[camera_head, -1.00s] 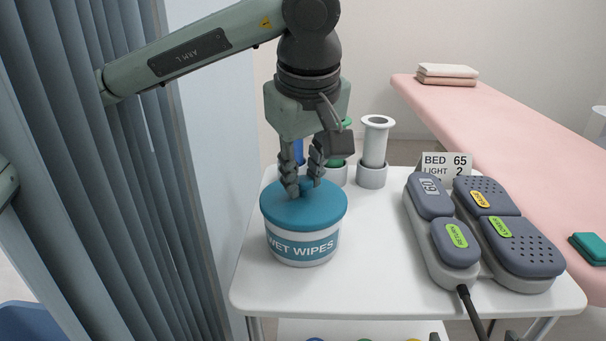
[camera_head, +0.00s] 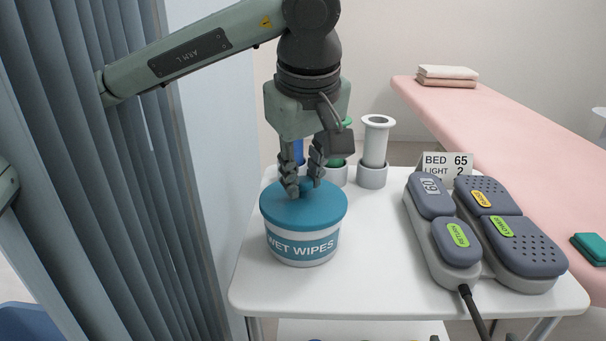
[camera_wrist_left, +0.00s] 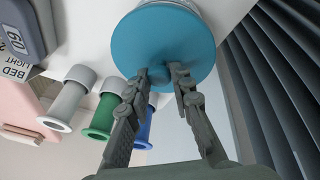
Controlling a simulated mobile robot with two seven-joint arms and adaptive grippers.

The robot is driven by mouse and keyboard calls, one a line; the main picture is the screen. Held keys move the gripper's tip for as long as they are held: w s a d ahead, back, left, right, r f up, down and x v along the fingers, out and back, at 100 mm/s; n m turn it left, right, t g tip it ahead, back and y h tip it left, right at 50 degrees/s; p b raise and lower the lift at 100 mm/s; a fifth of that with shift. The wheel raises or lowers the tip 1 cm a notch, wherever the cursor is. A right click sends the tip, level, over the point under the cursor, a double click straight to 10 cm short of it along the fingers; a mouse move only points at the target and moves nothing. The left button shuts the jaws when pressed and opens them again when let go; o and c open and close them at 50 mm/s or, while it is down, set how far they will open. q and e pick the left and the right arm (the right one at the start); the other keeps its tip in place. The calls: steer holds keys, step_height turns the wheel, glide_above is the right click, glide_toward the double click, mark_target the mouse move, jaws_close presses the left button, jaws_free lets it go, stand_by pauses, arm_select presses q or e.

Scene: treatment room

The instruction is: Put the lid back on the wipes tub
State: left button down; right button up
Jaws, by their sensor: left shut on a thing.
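The wipes tub (camera_head: 301,246) is white with a teal band reading WET WIPES. It stands upright on the white trolley top. The teal lid (camera_head: 325,211) lies over the tub's mouth and looks level; I cannot tell whether it is fully seated. My left gripper (camera_head: 305,189) points down from above and is shut on the lid's small knob, which the fingers partly hide. My right gripper is not in view.
Behind the tub stand a white holder (camera_head: 375,145), a green one and a blue one. A curtain (camera_head: 130,180) hangs close on the left.

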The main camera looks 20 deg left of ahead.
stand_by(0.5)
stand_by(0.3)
arm_select(q)
steer(key=c, duration=1.3)
jaws_free()
steer(key=shift+o, duration=0.7)
steer(key=o, duration=0.4)
steer(key=shift+r, duration=0.1)
steer(key=shift+r+p, duration=2.15)
steer(key=shift+r, duration=1.25)
